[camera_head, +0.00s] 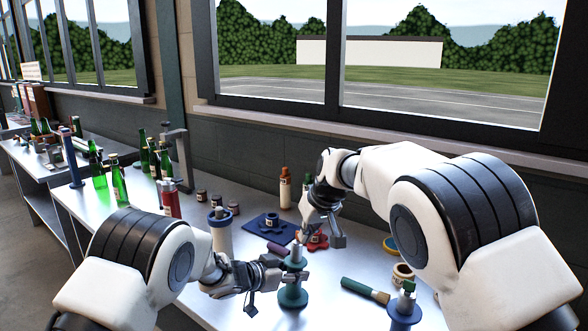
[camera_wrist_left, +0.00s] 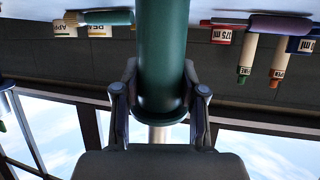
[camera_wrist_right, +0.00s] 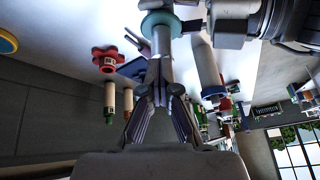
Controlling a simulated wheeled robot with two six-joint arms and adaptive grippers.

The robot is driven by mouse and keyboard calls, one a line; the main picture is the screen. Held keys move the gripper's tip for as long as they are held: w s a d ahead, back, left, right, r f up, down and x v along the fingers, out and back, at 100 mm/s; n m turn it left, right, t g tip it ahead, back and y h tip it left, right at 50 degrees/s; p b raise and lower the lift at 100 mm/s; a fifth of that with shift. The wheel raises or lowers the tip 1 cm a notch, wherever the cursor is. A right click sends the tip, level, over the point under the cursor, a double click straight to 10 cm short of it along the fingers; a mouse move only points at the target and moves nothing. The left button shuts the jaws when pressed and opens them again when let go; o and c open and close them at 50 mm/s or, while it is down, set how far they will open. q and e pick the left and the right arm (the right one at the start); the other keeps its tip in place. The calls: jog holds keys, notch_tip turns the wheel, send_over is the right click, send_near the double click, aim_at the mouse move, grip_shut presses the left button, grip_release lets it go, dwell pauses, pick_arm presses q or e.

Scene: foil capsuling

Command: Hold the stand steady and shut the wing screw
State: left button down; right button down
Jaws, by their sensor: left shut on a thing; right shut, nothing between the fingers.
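The stand (camera_head: 292,296) is green with a grey upper part and is upright on the bench. My left gripper (camera_head: 289,277) is shut on its green column, which also shows between the fingers in the left wrist view (camera_wrist_left: 163,60). My right gripper (camera_head: 304,232) is shut and empty, pointing down just above the stand's top. In the right wrist view its fingers (camera_wrist_right: 158,95) are close to the grey post (camera_wrist_right: 160,68); I cannot tell whether they touch it. The wing screw cannot be made out clearly; the right fingers may hide it.
A red knob (camera_head: 319,241) and a blue mat (camera_head: 262,229) are behind the stand. A white cylinder (camera_head: 221,238) stands to the left. Green bottles (camera_head: 118,182) are farther back.

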pick_arm(q)
jog(key=shift+d, duration=0.1)
pick_arm(e)
jog(key=shift+w, duration=0.2)
jog(key=shift+d, duration=0.1)
jog(key=shift+s+d, duration=0.1)
jog(key=shift+s, duration=0.25)
notch_tip(320, 180, up, 6)
jog(key=shift+w+d, duration=0.15)
jog(key=shift+d, duration=0.1)
pick_arm(q)
jog(key=c, duration=0.6)
grip_release()
